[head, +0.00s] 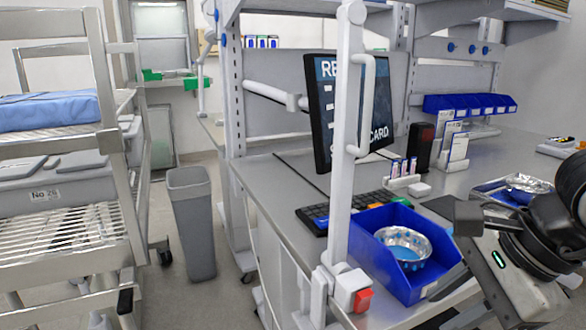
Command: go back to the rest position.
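My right arm comes in from the right edge, with black joints and a grey housing with a small green light. Its gripper (458,252) is at the right of the blue bin (372,262), overlapping the bin's right side in the picture. I cannot tell whether it touches the bin or whether its fingers are open or shut. A metal bowl (405,240) with blue contents is in the bin on the table (285,205). My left gripper is not in view.
A white post (343,140) with a red switch (363,300) stands at the table's front edge. A monitor (355,105), keyboard (315,215) and metal tray (490,190) are on the table. A grey waste bin (193,225) and wire rack cart (70,250) stand left, with floor between.

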